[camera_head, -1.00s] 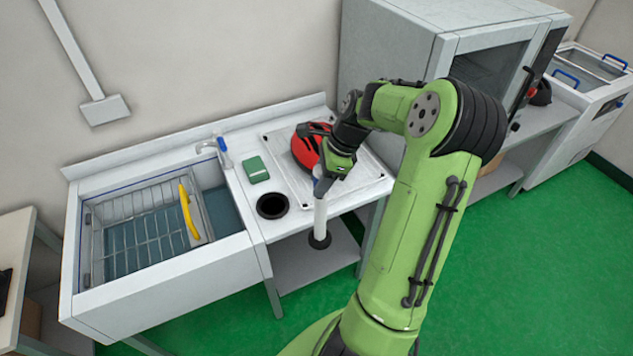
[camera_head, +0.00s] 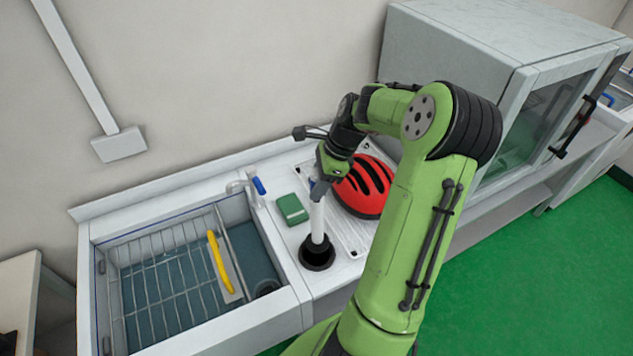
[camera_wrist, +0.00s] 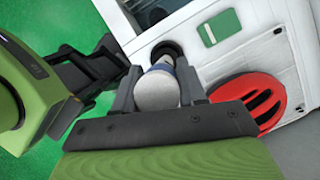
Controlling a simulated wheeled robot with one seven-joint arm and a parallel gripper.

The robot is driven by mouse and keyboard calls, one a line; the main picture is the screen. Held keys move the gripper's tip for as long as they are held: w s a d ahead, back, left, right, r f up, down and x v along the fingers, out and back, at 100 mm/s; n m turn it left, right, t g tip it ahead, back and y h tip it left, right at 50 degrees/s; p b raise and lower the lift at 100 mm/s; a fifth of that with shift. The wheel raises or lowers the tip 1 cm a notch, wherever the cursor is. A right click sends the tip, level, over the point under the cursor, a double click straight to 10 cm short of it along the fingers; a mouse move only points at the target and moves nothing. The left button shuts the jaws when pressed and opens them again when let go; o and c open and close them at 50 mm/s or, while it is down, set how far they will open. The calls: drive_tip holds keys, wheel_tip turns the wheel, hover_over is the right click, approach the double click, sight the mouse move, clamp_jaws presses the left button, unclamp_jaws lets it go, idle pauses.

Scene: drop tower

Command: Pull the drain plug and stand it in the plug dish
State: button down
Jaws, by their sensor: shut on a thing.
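My gripper (camera_head: 322,186) is shut on the upper end of the drain plug (camera_head: 318,220), a white upright tube with a blue band near the top. In the wrist view the plug's round pale top (camera_wrist: 157,92) sits between my fingers. The plug's lower end is over or in the black round plug dish (camera_head: 317,258) on the counter. I cannot tell whether the plug touches the dish's bottom. The sink basin (camera_head: 292,298) holds water and lies left of the dish.
A green sponge (camera_head: 291,209) lies left of the plug, near the tap (camera_head: 258,187). A red helmet (camera_head: 364,188) lies close on the right, on the drainboard.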

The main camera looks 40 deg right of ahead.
sight(318, 213)
wheel_tip(318, 213, down, 6)
drive_tip(key=b, duration=0.6)
drive_tip(key=shift+r, duration=0.1)
drive_tip(key=shift+r+p, duration=0.2)
drive_tip(key=shift+p, duration=0.6)
idle(0.5)
drive_tip(key=shift+f+b, duration=0.45)
drive_tip(key=shift+f, duration=0.3)
drive_tip(key=c, duration=0.9)
unclamp_jaws()
